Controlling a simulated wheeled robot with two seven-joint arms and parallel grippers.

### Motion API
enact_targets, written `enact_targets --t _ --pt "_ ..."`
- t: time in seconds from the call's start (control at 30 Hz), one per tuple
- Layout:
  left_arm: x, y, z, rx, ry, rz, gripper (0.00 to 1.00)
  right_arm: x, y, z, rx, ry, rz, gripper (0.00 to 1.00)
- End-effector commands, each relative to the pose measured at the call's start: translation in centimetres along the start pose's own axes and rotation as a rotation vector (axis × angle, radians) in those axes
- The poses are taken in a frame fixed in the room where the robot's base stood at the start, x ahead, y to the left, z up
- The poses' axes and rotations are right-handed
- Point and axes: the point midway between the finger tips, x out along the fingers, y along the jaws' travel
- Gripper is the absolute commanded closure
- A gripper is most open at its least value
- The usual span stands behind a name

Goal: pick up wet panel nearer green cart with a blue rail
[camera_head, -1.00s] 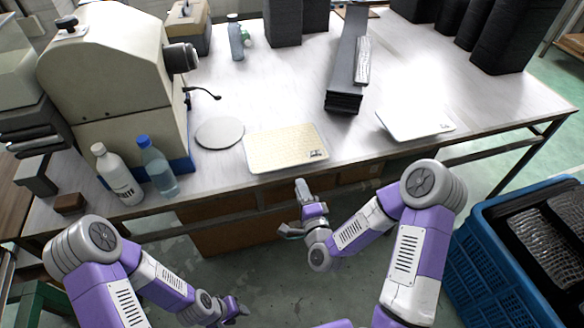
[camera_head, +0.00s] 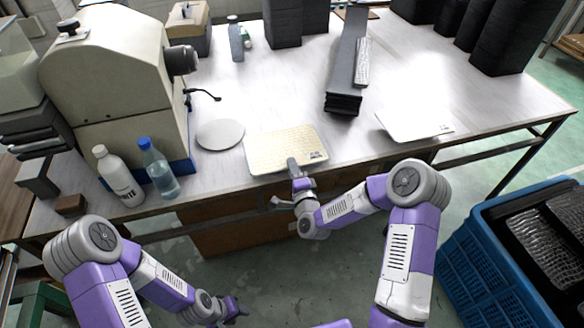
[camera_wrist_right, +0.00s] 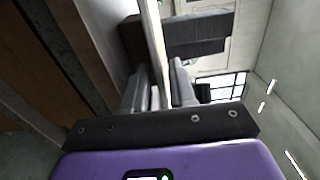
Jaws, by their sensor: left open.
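A cream, finely textured panel (camera_head: 284,148) lies at the table's front edge, with a small dark mark at its near right corner. A second, whiter panel (camera_head: 412,122) lies further right, overhanging the front edge. My right gripper (camera_head: 292,163) is at the front edge of the cream panel. In the right wrist view its fingers (camera_wrist_right: 160,88) stand apart, with the thin pale panel edge (camera_wrist_right: 154,40) between them; a gap shows. My left gripper (camera_head: 238,308) is open and empty, low in front of the table. A green frame (camera_head: 38,300) shows at the lower left; no blue rail is clear on it.
A round grey disc (camera_head: 220,133), two bottles (camera_head: 158,168) and a beige machine (camera_head: 110,80) stand left of the cream panel. Dark stacked strips (camera_head: 346,75) lie behind. A blue crate (camera_head: 480,262) with dark textured pieces is at the right. Table between the panels is clear.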

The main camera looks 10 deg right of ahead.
Motion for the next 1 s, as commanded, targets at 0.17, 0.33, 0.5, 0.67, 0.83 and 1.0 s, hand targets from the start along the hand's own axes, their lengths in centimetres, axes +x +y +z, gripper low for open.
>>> enact_targets --t 0.17,0.33,0.5,0.67,0.83,1.0 --pt "-0.01 0.01 0.01 0.000 0.000 0.000 0.57 -0.01 -0.01 0.01 0.000 0.000 0.000 0.79" --pt "-0.01 0.01 0.00 0.000 0.000 0.000 0.57 -0.02 -0.01 0.00 0.000 0.000 0.000 0.92" --pt "-0.01 0.01 0.00 0.000 0.000 0.000 0.57 -0.02 -0.01 0.00 0.000 0.000 0.000 1.00" --pt "-0.01 0.01 0.00 0.000 0.000 0.000 0.57 -0.02 -0.01 -0.01 0.000 0.000 0.000 1.00" --pt "-0.01 0.01 0.00 0.000 0.000 0.000 0.57 -0.03 -0.01 -0.01 0.000 0.000 0.000 1.00" --pt "-0.01 0.00 0.00 0.000 0.000 0.000 0.57 -0.02 -0.01 -0.02 0.000 0.000 0.000 1.00"
